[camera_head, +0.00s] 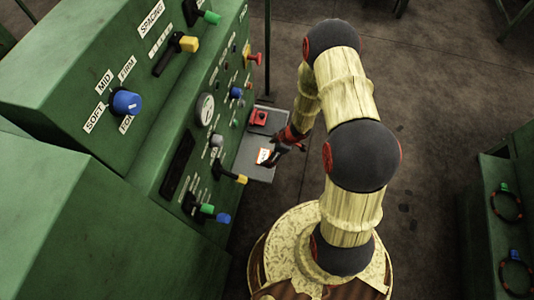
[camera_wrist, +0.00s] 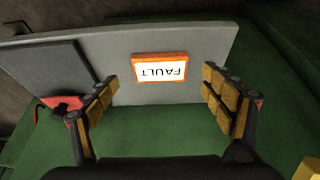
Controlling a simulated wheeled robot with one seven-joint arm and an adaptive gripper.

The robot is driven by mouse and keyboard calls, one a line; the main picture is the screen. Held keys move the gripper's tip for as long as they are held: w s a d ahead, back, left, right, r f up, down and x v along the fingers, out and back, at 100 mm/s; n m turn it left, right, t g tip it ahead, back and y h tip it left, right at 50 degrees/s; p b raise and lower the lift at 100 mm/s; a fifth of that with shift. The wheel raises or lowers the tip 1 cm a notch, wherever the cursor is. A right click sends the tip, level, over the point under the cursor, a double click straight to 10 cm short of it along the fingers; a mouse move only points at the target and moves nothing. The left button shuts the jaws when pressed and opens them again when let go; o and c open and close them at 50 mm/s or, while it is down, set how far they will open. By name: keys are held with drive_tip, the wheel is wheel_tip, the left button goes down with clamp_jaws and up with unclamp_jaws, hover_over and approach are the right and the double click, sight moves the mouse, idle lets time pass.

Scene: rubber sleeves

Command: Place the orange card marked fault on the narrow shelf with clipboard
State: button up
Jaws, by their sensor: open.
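The orange-edged card (camera_wrist: 160,57) has a white face that reads FAULT, upside down in the wrist view. It appears to lie flat on the narrow grey shelf (camera_wrist: 115,50), and it also shows small in the head view (camera_head: 263,156). My gripper (camera_wrist: 160,88) is open, with one yellow-padded finger on each side of the card and clear gaps between. In the head view my gripper (camera_head: 281,152) is beside the shelf's right edge, close to the card. A dark grey plate (camera_wrist: 48,70), apparently the clipboard, lies left of the card; a red part (camera_wrist: 68,108) is at its edge.
The green machine panel (camera_head: 165,110) with knobs, levers and a gauge (camera_head: 204,109) stands left of the shelf in the head view. A green bench (camera_head: 505,210) with ring-shaped items is at the right. Open floor (camera_head: 435,110) lies between.

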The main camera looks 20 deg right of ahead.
drive_tip(key=w+d+r+m+t+h+p, duration=0.15)
drive_tip(key=d+r, duration=0.25)
drive_tip(key=r, duration=1)
drive_tip(key=w+d+r+m+t+h+p, duration=0.1)
drive_tip(key=d+r+m+h, duration=0.15)
drive_tip(key=r, duration=1.05)
drive_tip(key=w+d+r+m+t+h+p, duration=0.1)
drive_tip(key=w+d+r+m+h, duration=0.2)
drive_tip(key=r, duration=1.1)
drive_tip(key=s+a+r+m, duration=0.2)
drive_tip(key=s+a+r, duration=0.1)
drive_tip(key=s+r, duration=0.7)
drive_tip(key=s+a+r+m+y, duration=0.1)
drive_tip(key=s+a+r, duration=0.2)
drive_tip(key=s+a, duration=0.2)
drive_tip(key=s+a+r+y, duration=0.2)
drive_tip(key=s+a, duration=0.3)
drive_tip(key=s, duration=0.5)
drive_tip(key=shift+r+m+g, duration=0.35)
drive_tip(key=shift+r+m, duration=0.05)
drive_tip(key=shift+r, duration=0.15)
